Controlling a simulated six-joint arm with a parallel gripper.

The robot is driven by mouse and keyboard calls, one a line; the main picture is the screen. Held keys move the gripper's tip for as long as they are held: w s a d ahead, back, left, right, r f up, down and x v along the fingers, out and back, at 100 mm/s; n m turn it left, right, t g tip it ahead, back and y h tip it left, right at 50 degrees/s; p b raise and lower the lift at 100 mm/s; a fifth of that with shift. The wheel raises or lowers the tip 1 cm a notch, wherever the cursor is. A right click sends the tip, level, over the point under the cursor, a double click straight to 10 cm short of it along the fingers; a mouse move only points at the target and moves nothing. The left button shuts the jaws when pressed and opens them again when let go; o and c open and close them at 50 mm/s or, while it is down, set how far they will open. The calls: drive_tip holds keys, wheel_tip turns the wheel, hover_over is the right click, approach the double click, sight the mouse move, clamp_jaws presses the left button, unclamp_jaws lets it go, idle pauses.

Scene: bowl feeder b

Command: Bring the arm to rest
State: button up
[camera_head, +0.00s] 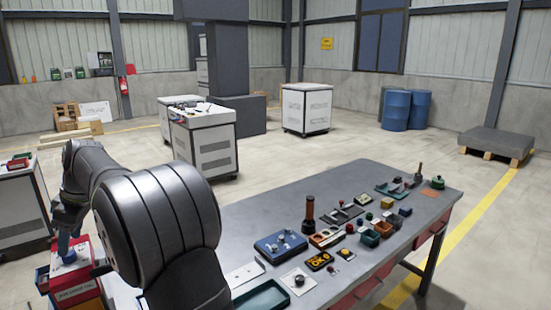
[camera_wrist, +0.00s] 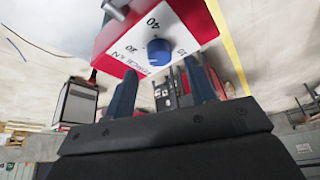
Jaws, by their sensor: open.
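My gripper (camera_wrist: 157,75) is open in the wrist view, with its two dark fingers apart and no object visibly held between them. Ahead of the fingers is a red unit (camera_wrist: 205,22) with a white dial face (camera_wrist: 130,38) bearing numbers. A blue knob (camera_wrist: 160,53) sits on that face and appears between the fingertips; whether they touch it cannot be told. In the head view, my arm bends down at the left toward the red unit (camera_head: 78,293). My arm hides part of the unit there, and the jaws are too small to judge.
A grey workbench (camera_head: 240,207) at the right carries several small parts, trays and a blue box (camera_head: 281,245). White cabinets (camera_head: 205,148), (camera_head: 307,108) stand behind it. Blue barrels (camera_head: 396,110) and a pallet (camera_head: 495,143) are far right. Open floor lies between.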

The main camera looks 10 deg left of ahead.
sight(70, 253)
drive_tip(key=v, duration=1.4)
drive_tip(key=x, duration=1.7)
drive_tip(key=shift+s+a+f, duration=0.1)
drive_tip(key=shift+f, duration=0.25)
drive_tip(key=m+t, duration=0.1)
drive_tip(key=m, duration=0.3)
drive_tip(key=shift+s+r+t, duration=0.1)
drive_tip(key=shift+t, duration=0.3)
drive_tip(key=m+t, duration=0.1)
drive_tip(key=m, duration=0.3)
drive_tip(key=shift+s, duration=0.1)
drive_tip(key=m, duration=0.2)
drive_tip(key=m+t, duration=0.1)
drive_tip(key=shift+s+m+t+h, duration=0.1)
drive_tip(key=shift+m+t+h, duration=0.2)
drive_tip(key=shift+m, duration=0.1)
drive_tip(key=shift+a+m+t+h, duration=0.1)
drive_tip(key=shift+m+t+h, duration=0.45)
drive_tip(key=shift+m, duration=1.35)
